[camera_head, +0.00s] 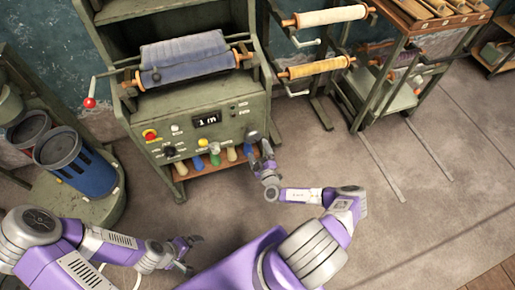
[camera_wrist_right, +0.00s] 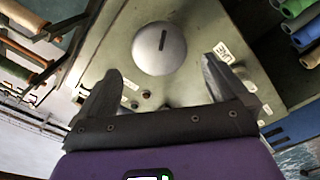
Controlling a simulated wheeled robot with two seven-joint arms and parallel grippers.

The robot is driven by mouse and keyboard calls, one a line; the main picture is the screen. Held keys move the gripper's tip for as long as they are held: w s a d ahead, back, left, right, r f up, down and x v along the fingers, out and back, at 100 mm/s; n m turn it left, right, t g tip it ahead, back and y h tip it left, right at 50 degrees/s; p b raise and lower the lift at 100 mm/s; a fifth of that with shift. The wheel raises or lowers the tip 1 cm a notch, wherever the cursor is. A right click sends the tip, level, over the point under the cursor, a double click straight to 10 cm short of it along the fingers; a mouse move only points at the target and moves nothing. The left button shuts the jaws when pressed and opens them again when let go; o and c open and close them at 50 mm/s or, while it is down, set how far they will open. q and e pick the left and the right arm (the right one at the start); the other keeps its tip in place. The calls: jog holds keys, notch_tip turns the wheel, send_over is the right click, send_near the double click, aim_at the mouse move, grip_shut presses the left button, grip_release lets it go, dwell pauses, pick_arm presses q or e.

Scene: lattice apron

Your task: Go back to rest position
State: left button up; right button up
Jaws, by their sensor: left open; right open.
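My right gripper (camera_head: 262,155) is in front of the right side of the green machine's control panel. In the right wrist view its two fingers (camera_wrist_right: 155,90) are spread apart with nothing between them. A round grey knob (camera_wrist_right: 160,48) with a dark slot sits on the panel just beyond the fingertips; whether they touch cannot be told. My left gripper (camera_head: 187,252) is low at the left, over the floor, open and empty, with its arm bent in front of my body.
The green machine (camera_head: 215,120) carries a blue fabric roll (camera_head: 188,62) and a red-knobbed crank (camera_head: 89,102). The floor (camera_head: 420,200) at right is mostly clear.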

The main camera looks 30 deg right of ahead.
jog(key=shift+a, duration=0.1)
dwell(0.3)
jog(key=s+a+r+n+g+y, duration=0.2)
jog(key=a+n+y, duration=0.4)
jog(key=a+n, duration=0.25)
jog(key=s+a+r+n+g+y, duration=0.2)
jog(key=a+n+g+y, duration=0.1)
jog(key=a+n+y, duration=0.5)
jog(key=s+a+r+n+g+y, duration=0.15)
jog(key=a+n+y, duration=0.25)
jog(key=a+n, duration=0.45)
jog(key=s+a+f+n+g, duration=0.2)
jog(key=s+a+n+g, duration=0.5)
jog(key=s+n+g, duration=0.3)
jog(key=s+d+f+n+g+h, duration=0.2)
jog(key=s+d+n+g+h, duration=0.15)
jog(key=s+n, duration=0.6)
jog(key=w+d+r+n+t+h, duration=0.2)
jog(key=d+n+h, duration=0.3)
jog(key=n, duration=1.2)
jog(key=shift+w+d+r+t+h+p, duration=0.3)
jog(key=shift+w+t+h+p, duration=0.2)
jog(key=shift+h, duration=0.15)
